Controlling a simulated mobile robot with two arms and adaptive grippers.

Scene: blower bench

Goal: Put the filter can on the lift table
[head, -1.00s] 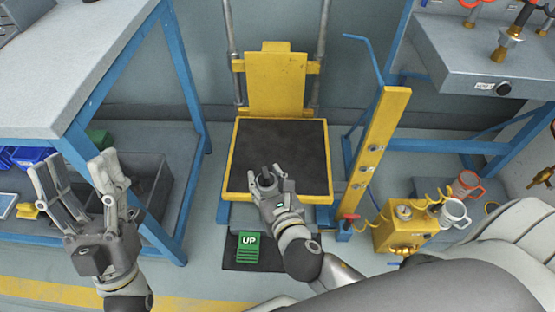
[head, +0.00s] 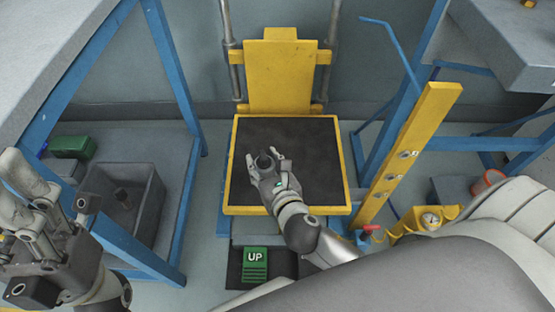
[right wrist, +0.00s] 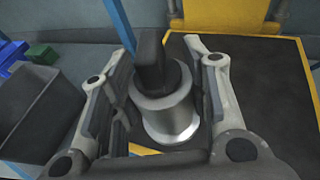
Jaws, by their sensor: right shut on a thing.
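My right gripper (head: 266,164) is shut on the filter can, a silver cylinder with a dark upright block on top. The filter can (right wrist: 170,112) shows between the fingers in the right wrist view; in the head view mostly its dark top (head: 264,159) shows. The lift table (head: 315,158) has a black top, a yellow rim and a yellow back plate. The gripper and can are over the left half of its top; I cannot tell whether the can touches it. My left gripper (head: 45,192) is open and empty at the far left.
A green UP pedal (head: 255,264) lies in front of the lift table. A yellow post (head: 408,155) stands right of it, with a gauge box (head: 430,219) at its foot. A blue-legged bench (head: 50,60) and a grey bin (head: 150,195) are at left.

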